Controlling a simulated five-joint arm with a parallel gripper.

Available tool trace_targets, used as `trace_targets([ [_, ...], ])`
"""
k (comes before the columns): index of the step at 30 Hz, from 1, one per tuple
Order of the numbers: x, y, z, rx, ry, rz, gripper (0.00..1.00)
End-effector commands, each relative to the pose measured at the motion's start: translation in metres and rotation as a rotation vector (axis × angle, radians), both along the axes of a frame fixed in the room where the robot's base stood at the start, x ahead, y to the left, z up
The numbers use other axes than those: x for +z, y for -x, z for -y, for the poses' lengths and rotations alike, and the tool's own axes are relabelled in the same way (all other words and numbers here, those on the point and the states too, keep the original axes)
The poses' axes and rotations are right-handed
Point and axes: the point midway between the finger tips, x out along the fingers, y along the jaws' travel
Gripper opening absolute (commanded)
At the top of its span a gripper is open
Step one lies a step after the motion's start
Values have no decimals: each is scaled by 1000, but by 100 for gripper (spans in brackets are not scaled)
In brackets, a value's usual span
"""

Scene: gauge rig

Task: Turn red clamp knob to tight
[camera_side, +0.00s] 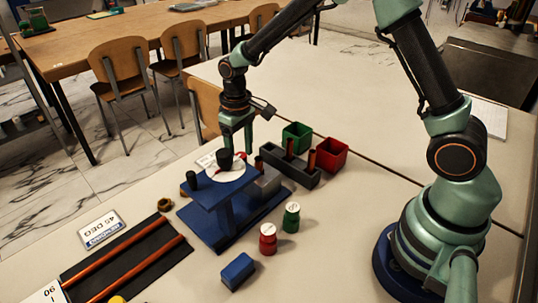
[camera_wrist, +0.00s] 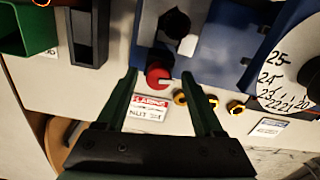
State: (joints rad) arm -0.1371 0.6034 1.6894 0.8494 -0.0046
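The red clamp knob (camera_wrist: 158,76) shows in the wrist view as a round red cap below the blue fixture (camera_wrist: 215,45). A label (camera_wrist: 150,107) with a red heading sits just below it. My gripper (camera_wrist: 159,76) is open, with its two green fingers to either side of the knob. Gaps show on both sides, and I cannot tell the height of the fingertips relative to it. In the side view my gripper (camera_side: 236,146) points down over the blue stand (camera_side: 222,192), by its white dial (camera_side: 224,174). The knob is mostly hidden there.
A numbered dial (camera_wrist: 287,75) is at the wrist view's right. Several brass rings, one of them here (camera_wrist: 213,101), are near the right finger. A dark tray (camera_side: 302,180), green bin (camera_side: 297,135) and red bin (camera_side: 328,155) stand behind the stand. Red (camera_side: 268,240) and green (camera_side: 291,218) jars are in front.

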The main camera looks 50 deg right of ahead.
Motion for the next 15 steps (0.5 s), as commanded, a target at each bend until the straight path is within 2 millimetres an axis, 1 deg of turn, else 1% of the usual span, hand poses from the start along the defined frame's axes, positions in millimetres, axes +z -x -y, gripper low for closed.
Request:
trace_targets([
  [2,3,0,0,0,0,1,69],
  [5,13,-1,0,0,-1,4,69],
  [8,30,-1,0,0,-1,6,69],
  [15,80,-1,0,0,-1,6,69],
])
